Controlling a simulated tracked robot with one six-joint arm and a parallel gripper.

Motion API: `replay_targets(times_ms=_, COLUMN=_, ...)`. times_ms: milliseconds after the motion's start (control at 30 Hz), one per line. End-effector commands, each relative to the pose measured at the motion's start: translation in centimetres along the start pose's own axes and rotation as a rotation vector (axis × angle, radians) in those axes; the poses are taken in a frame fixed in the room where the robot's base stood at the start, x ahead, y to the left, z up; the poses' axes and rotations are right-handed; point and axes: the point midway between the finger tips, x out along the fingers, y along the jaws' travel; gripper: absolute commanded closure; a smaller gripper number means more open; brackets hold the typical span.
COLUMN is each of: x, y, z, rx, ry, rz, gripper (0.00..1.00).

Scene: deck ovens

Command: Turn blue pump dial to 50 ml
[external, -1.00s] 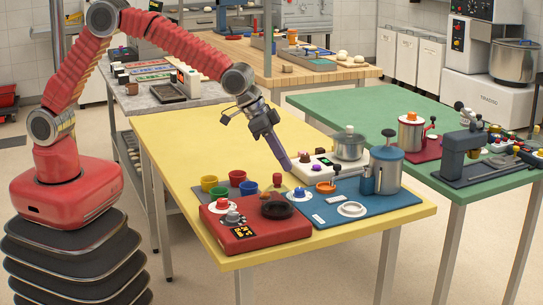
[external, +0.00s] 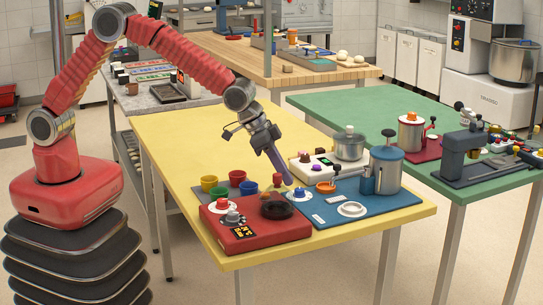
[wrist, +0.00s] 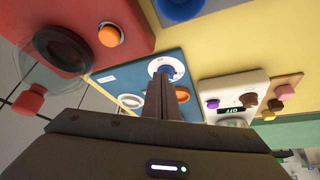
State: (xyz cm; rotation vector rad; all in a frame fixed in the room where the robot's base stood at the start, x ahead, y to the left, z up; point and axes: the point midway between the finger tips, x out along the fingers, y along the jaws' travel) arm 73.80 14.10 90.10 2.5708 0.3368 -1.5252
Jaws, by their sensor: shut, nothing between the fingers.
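The blue pump (external: 387,172), a blue-grey cylinder with a dark top knob, stands at the back of a blue board (external: 390,202). A small blue dial (external: 298,193) on a white disc sits at the board's left corner. The wrist view shows this dial (wrist: 165,68) just beyond my fingertips; its scale is too small to read. My gripper (external: 288,181) is shut and empty, pointing down and right, with its tips close above the dial. I cannot tell whether they touch it. In the wrist view my fingers (wrist: 160,80) hide part of the disc.
A red unit (external: 265,238) with knobs and a black ring lies left of the board. An orange dish (external: 325,187) and a white ring (external: 351,209) are on the board. A white scale-like unit (external: 308,168) stands behind. Several cups (external: 238,177) stand left. The yellow table is clear farther back.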

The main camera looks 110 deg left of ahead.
Motion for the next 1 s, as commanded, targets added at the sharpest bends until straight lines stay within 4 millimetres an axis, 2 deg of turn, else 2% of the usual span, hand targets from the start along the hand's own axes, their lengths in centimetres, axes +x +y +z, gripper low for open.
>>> replay_targets(times_ms=100, x=1.2, y=0.0, z=0.7, rx=0.0, ry=-0.002, rz=0.0, gripper=1.0)
replay_targets(times_ms=333, x=2.5, y=0.0, z=1.4, rx=-0.001, ry=0.0, rz=-0.001, gripper=1.0)
replay_targets(times_ms=1000, x=2.8, y=-0.1, z=1.4, rx=-0.001, ry=0.0, rz=-0.001, gripper=1.0)
